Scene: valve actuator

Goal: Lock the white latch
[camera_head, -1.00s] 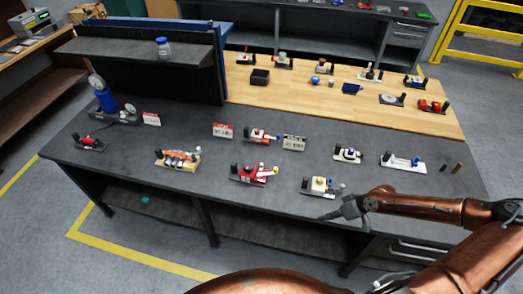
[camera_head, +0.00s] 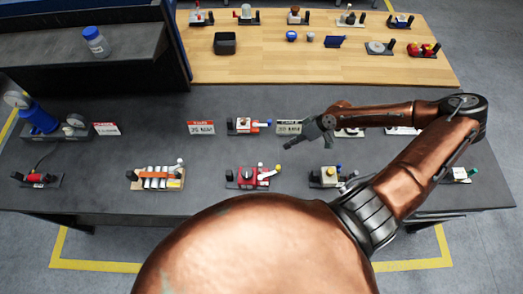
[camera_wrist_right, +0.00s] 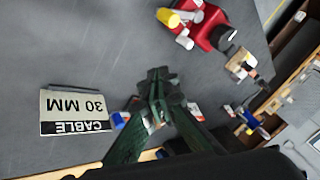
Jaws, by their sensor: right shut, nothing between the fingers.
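I cannot tell for sure which device is the white latch. A small white device with red and blue parts (camera_head: 243,126) stands behind the middle of the dark bench. A long white-based device (camera_head: 403,130) on the right is mostly hidden behind my right arm. A red device with a pale lever (camera_head: 248,178) stands nearer the front; it also shows in the wrist view (camera_wrist_right: 212,28). My left gripper is out of view.
A yellow-topped device (camera_head: 326,177) is right of the red one. A blue gauge device (camera_head: 38,118) stands at left. Bare bench (camera_head: 130,150) lies left of centre.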

